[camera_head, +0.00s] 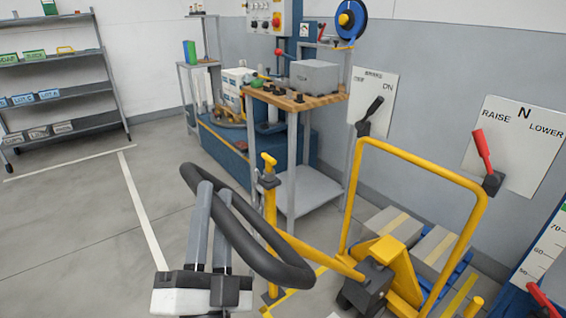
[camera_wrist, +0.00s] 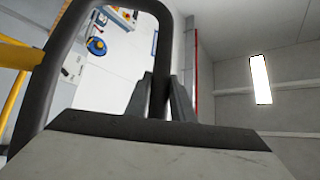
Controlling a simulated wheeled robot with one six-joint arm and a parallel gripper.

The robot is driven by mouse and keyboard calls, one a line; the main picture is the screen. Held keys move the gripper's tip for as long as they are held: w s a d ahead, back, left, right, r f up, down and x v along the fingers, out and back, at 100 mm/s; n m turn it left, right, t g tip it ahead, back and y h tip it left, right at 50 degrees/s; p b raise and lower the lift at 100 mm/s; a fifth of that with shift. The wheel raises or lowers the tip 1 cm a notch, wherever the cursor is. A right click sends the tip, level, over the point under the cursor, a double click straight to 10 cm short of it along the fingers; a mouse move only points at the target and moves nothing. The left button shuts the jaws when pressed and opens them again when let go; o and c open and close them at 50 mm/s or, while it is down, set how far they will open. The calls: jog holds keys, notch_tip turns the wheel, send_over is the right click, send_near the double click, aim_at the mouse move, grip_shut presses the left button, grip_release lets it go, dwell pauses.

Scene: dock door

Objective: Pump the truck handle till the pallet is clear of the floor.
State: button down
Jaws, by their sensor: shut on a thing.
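The yellow pallet truck (camera_head: 392,258) stands at the lower right, with its handle arm (camera_head: 315,254) reaching left to a black loop grip (camera_head: 278,262). My gripper (camera_head: 206,188) is shut on the left side of this loop. In the wrist view, the black loop (camera_wrist: 160,75) passes between the two grey fingers of my gripper (camera_wrist: 161,88).
A red lever (camera_head: 483,152) leans left, toward RAISE on its wall panel (camera_head: 519,145). A black lever (camera_head: 370,113) is on another panel. A scale board (camera_head: 545,262) stands far right. A workbench (camera_head: 290,101) stands behind the handle; floor at left is clear.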

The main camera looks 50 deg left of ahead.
jog(key=shift+s+a+f, duration=0.15)
jog(key=shift+s+f, duration=1.25)
jog(key=shift+s, duration=0.1)
